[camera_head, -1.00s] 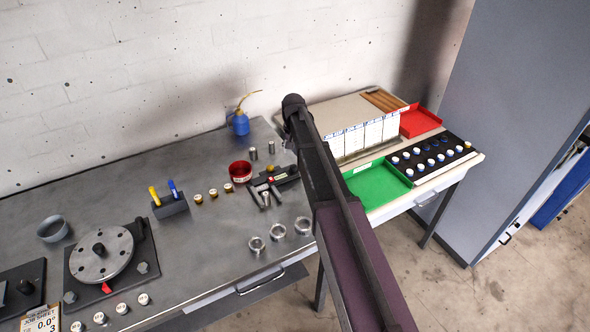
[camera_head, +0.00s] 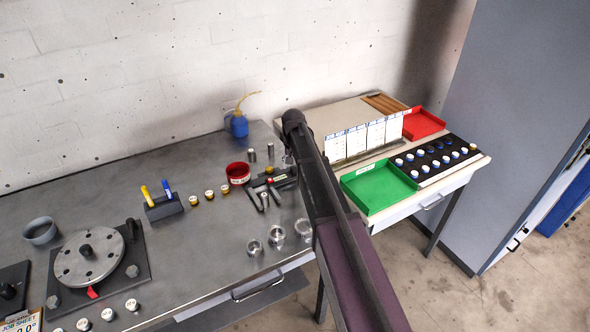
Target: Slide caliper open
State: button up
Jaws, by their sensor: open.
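A red bowl (camera_head: 238,173) stands left of the caliper, and metal rings (camera_head: 255,247) lie in front. A pen block (camera_head: 163,207) and a disc rotor (camera_head: 89,258) are farther left. A green tray (camera_head: 379,187) is right of my arm. The bench's front middle is mostly clear.

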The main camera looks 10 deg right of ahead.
jog(key=shift+f, duration=0.15)
grip_shut()
jog(key=shift+w+d, duration=0.1)
jog(key=shift+d, duration=0.2)
dwell(0.3)
grip_release()
jog(key=s+r+n, duration=0.1)
jog(key=s, duration=0.9)
jog(key=s+n+p, duration=0.1)
jog(key=s, duration=0.8)
jog(key=s+r+n+p, duration=0.1)
jog(key=s, duration=0.9)
jog(key=shift+s+d+r, duration=0.1)
jog(key=shift+s+r, duration=0.2)
jog(key=shift+s, duration=0.05)
